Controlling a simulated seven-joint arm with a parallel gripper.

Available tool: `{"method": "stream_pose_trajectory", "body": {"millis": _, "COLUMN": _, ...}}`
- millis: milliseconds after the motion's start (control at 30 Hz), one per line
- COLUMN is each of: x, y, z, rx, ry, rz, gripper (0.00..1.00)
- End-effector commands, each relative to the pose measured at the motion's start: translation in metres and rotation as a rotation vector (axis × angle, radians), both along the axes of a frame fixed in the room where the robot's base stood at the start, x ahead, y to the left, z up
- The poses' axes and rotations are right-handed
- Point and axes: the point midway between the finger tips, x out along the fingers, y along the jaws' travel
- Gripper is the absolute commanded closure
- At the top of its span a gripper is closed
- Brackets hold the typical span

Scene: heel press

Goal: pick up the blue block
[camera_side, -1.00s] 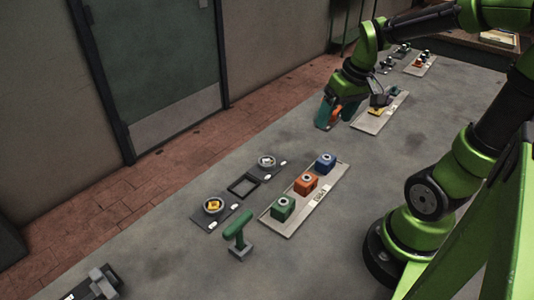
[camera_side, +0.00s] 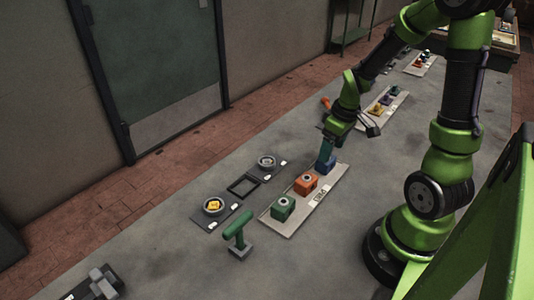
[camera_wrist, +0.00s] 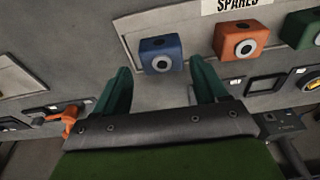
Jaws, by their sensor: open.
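The blue block (camera_side: 326,168) sits at the far end of a pale tray (camera_side: 297,218), with its top partly hidden by my gripper (camera_side: 327,151). In the wrist view, the blue block (camera_wrist: 153,47) shows a round grey-white disc with a dark centre. My gripper (camera_wrist: 160,72) is open and empty, with its two green fingers to the left and right of the block's line. The block lies at and just beyond the fingertips, not clasped. I cannot tell how high the tips are above it.
An orange block (camera_side: 300,187) and a green block (camera_side: 282,213) share the tray. Left of it are round fixtures (camera_side: 266,162) and (camera_side: 213,206), a square frame (camera_side: 242,187) and a green T-shaped handle (camera_side: 237,230). Another tray (camera_side: 371,124) stands behind.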

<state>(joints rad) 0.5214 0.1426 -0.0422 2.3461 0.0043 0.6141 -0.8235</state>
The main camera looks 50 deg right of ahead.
Motion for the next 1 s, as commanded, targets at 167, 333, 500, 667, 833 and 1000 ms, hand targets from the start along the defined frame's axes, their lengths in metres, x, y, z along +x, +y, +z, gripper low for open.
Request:
{"method": "stream_pose_trajectory", "body": {"millis": 167, "x": 0.002, "y": 0.001, "z": -0.013, "rx": 0.002, "ry": 0.003, "rz": -0.002, "gripper": 0.28}}
{"method": "stream_pose_trajectory", "body": {"millis": 333, "x": 0.008, "y": 0.002, "z": -0.038, "rx": 0.003, "ry": 0.005, "rz": -0.002, "gripper": 0.28}}
{"method": "stream_pose_trajectory", "body": {"millis": 500, "x": 0.011, "y": 0.002, "z": -0.053, "rx": 0.001, "ry": 0.001, "rz": -0.003, "gripper": 0.28}}
{"method": "stream_pose_trajectory", "body": {"millis": 667, "x": 0.012, "y": 0.001, "z": -0.054, "rx": 0.000, "ry": -0.001, "rz": -0.002, "gripper": 0.28}}
{"method": "stream_pose_trajectory", "body": {"millis": 833, "x": 0.012, "y": 0.002, "z": -0.054, "rx": 0.000, "ry": -0.001, "rz": -0.002, "gripper": 0.38}}
{"method": "stream_pose_trajectory", "body": {"millis": 1000, "x": 0.012, "y": 0.002, "z": -0.054, "rx": 0.000, "ry": -0.001, "rz": -0.002, "gripper": 0.64}}
